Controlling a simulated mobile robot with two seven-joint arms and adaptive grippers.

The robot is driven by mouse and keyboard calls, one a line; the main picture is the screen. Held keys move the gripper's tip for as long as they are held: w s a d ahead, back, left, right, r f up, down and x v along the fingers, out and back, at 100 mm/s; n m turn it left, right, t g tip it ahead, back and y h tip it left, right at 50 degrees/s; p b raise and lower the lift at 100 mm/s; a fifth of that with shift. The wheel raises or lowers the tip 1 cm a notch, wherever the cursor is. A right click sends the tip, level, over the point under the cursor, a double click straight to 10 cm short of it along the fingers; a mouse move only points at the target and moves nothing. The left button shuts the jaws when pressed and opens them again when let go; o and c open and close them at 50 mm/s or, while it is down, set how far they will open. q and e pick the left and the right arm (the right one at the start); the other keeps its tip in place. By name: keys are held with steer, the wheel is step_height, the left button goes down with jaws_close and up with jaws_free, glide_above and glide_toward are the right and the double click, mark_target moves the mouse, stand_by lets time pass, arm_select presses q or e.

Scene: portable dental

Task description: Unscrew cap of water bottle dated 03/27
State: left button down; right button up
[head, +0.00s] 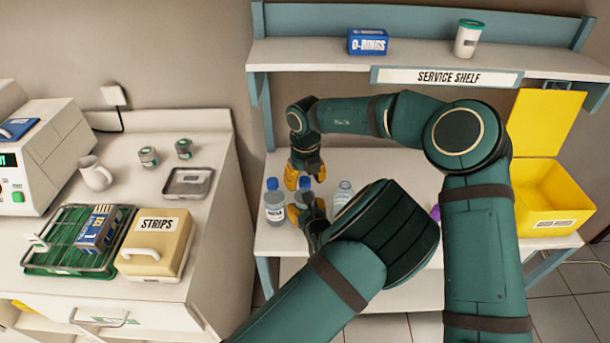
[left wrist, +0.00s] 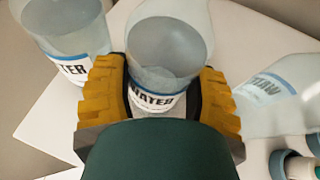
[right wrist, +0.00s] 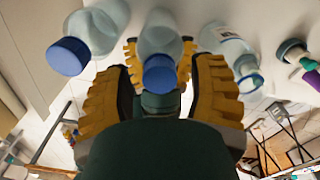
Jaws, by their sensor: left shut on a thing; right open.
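Three water bottles stand in a row on the service shelf's lower top. The left bottle (head: 274,208) has a blue cap (right wrist: 68,56). The middle bottle (left wrist: 168,45) also has a blue cap (right wrist: 160,71). The right bottle (head: 343,194) shows no blue cap; its top looks clear. No date is readable on any label. My left gripper (head: 307,208) is shut around the middle bottle's body at its label. My right gripper (head: 304,172) is open above it, pointing down. In the right wrist view its fingers (right wrist: 160,95) sit on either side of the middle cap, apart from it.
The left bottle stands close beside my left gripper. A yellow bin (head: 548,195) stands at the shelf's right end, with a purple item partly hidden behind my right arm. A Q-rings box (head: 368,41) and a white canister (head: 467,38) sit on the upper shelf. The counter is at left.

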mark_target(306, 179)
jaws_close()
steer(key=shift+r, duration=0.25)
stand_by(0.8)
steer(key=shift+r, duration=0.85)
steer(key=shift+r, duration=0.1)
steer(key=shift+r, duration=1.95)
arm_select(q)
steer(key=shift+c, duration=0.7)
jaws_free()
